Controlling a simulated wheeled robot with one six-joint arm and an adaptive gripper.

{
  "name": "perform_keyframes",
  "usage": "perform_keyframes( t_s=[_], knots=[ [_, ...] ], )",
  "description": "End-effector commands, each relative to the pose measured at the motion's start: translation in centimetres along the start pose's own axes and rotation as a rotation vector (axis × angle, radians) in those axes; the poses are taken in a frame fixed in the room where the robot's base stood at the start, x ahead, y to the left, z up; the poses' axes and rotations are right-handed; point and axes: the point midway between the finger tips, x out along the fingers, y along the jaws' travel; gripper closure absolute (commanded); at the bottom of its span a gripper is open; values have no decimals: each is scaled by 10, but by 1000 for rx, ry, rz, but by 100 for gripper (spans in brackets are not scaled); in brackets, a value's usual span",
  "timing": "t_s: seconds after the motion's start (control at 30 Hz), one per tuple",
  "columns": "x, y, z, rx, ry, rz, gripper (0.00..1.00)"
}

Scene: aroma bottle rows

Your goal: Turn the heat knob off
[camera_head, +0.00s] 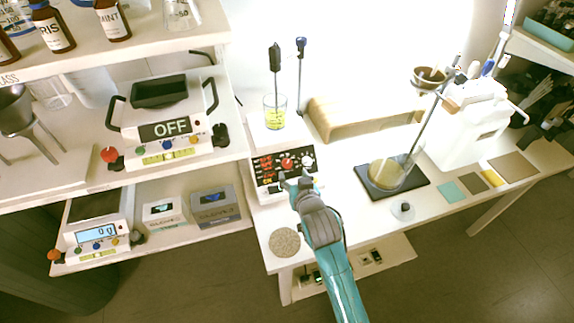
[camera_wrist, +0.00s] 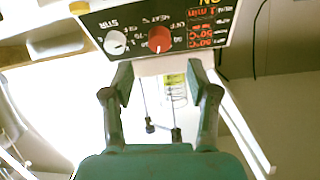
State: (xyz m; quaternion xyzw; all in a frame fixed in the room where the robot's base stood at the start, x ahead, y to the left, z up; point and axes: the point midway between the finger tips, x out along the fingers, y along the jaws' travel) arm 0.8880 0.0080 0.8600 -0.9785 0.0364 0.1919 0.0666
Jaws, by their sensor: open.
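The hot plate (camera_head: 258,192) stands on the white bench with a beaker of yellow liquid (camera_head: 275,116) on top. Its black front panel shows lit red readings and a red heat knob (camera_head: 287,163). In the wrist view, which looks upside down, the red heat knob (camera_wrist: 160,39) is beside a white stir knob (camera_wrist: 115,42). A yellow "ON" sign is partly visible at that panel's upper right. My gripper (camera_head: 296,182) is in front of the panel. In the wrist view its fingers (camera_wrist: 160,84) are spread, with nothing between them, short of the red knob and apart from it.
A round cork mat (camera_head: 284,242) lies at the bench front.

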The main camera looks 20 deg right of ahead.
Motion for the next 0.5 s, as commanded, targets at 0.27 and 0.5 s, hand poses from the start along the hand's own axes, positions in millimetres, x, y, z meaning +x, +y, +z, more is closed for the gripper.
perform_keyframes(
  t_s=[0.27, 0.5],
  knots=[
    [50, 0, 0, 0, -1, 0, 41],
    [73, 0, 0, 0, 0, 0, 41]
  ],
)
